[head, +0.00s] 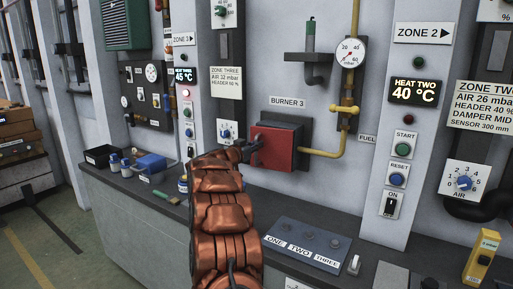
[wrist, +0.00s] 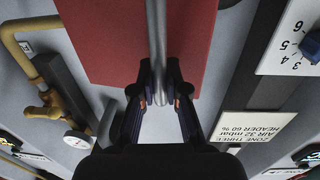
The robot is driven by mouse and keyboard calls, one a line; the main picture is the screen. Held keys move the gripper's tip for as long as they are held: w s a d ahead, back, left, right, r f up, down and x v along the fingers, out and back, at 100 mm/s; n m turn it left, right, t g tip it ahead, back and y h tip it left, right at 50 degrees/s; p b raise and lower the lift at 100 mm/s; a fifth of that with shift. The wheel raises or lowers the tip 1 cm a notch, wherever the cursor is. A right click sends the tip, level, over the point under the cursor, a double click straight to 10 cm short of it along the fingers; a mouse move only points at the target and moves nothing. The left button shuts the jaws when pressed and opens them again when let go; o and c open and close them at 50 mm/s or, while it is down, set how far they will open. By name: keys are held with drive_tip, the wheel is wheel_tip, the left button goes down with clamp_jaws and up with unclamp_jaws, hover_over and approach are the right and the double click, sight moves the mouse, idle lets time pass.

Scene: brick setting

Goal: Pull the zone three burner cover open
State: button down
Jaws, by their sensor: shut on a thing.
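The red zone three burner cover (head: 280,148) is on the wall under the BURNER 3 label (head: 287,103), in front of a dark plate. In the wrist view, the cover (wrist: 110,45) fills the upper middle. A grey bar handle (wrist: 156,40) runs along it. My gripper (wrist: 160,78) is shut on the bar, one finger on each side. In the head view, my gripper (head: 250,150) is at the cover's left side, partly hidden by my copper-coloured arm. The cover looks close to the wall; any gap behind it is hard to tell.
A yellow gas pipe (head: 335,148) with a valve and gauge (head: 350,52) runs right of the cover. An AIR dial (head: 226,132) is close on its left.

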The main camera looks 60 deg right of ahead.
drive_tip(key=shift+s+a, duration=0.4)
drive_tip(key=shift+a, duration=0.1)
drive_tip(key=c, duration=1.2)
unclamp_jaws()
drive_tip(key=shift+a, duration=0.1)
drive_tip(key=a, duration=1.1)
drive_tip(key=shift+w+a, duration=0.15)
drive_tip(key=shift+a, duration=0.25)
drive_tip(key=shift+c, duration=0.2)
